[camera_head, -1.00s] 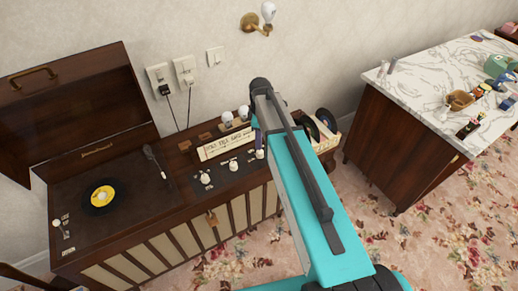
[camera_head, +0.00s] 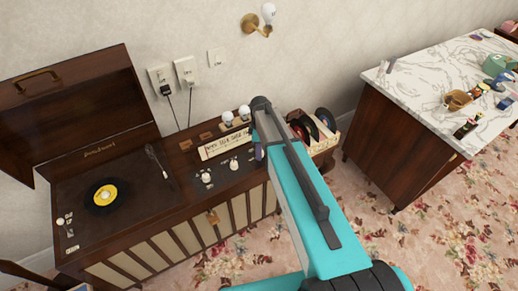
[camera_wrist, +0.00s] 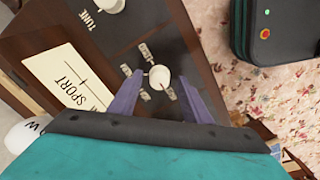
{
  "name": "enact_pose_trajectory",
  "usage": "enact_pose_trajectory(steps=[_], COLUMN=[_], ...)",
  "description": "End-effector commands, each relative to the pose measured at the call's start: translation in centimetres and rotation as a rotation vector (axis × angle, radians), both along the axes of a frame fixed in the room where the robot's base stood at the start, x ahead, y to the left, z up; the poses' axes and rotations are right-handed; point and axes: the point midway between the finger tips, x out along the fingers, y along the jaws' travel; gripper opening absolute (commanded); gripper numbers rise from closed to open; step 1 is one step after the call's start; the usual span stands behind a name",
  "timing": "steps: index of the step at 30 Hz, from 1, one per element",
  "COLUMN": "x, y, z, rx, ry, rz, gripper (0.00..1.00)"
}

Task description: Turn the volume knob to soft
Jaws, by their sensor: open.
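A white round volume knob (camera_wrist: 159,77) sits on the dark control panel (camera_wrist: 150,35) of the wooden record console (camera_head: 235,188). Small labels surround the knob, too blurred to read surely. A short pale pointer or mark shows at its left side. My gripper (camera_wrist: 161,72) is open, with its two purple fingers on either side of the knob; I cannot tell whether they touch it. In the head view, my gripper (camera_head: 259,152) is at the right end of the console's panel, and the arm hides the volume knob there.
A second knob (camera_wrist: 110,5) marked TUNE is near the top of the wrist view. A tuning dial (camera_head: 224,146) and white bulbs (camera_head: 236,116) are behind the panel. A turntable record (camera_head: 103,196) lies left. A marble-topped cabinet (camera_head: 440,80) stands right, with carpet between.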

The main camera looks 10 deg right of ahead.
Motion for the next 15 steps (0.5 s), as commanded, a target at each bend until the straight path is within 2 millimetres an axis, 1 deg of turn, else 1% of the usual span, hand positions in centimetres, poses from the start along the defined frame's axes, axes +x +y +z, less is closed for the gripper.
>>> enact_pose_trajectory(steps=[6,8,9,13,14,15], x=[0.00,0.00,0.00,-0.02,-0.02,-0.02], y=[0.00,0.01,0.01,0.02,0.02,0.63], z=[0.00,0.00,0.00,0.01,0.01,0.01], rx=[0.000,0.000,0.000,0.000,0.000,0.000], ry=[0.000,0.000,0.000,0.000,0.000,0.001], rz=[0.000,0.000,0.000,0.000,0.000,0.003], gripper=[0.44,0.35,0.29,0.07,0.03,0.03])
